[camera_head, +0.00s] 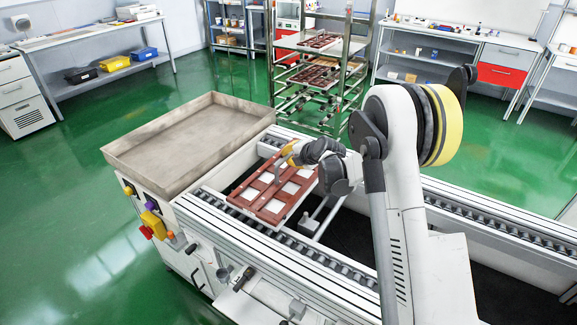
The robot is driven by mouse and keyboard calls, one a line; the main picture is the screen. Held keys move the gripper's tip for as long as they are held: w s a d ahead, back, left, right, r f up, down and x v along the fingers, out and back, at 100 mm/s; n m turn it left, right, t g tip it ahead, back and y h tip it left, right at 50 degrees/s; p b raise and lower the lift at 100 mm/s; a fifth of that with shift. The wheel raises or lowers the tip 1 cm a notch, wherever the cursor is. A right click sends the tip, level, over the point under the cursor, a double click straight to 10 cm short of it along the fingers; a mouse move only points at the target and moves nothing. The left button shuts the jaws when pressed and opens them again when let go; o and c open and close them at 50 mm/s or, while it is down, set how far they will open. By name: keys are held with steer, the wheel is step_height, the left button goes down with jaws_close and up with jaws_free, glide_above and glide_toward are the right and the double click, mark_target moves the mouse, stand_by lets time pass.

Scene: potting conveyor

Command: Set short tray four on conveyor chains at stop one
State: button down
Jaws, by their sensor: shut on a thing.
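A reddish-brown short tray (262,211) with white panels in its openings is at the left end of the conveyor. It lies between the two chain rails, near the front rail; whether it touches the chains is not clear. My gripper (287,160) is shut on the tray at its far side, with a yellow part showing at the wrist. The fingertips are small and partly hidden. The front conveyor chain (330,263) and the back chain (480,215) run to the right. No number is readable on the tray, and I cannot tell which stop mark is stop one.
A shallow grey metal bin (190,103) stands on the conveyor's left end. A control panel with a yellow-and-red switch (152,224) is on the front left. A rack (318,72) with more brown trays stands behind. My arm covers the conveyor's middle.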

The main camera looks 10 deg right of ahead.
mark_target(289, 172)
step_height(289, 172, down, 3)
steer(key=shift+f+b, duration=0.1)
steer(key=shift+b, duration=0.5)
steer(key=c, duration=1.6)
jaws_free()
steer(key=shift+o, duration=0.2)
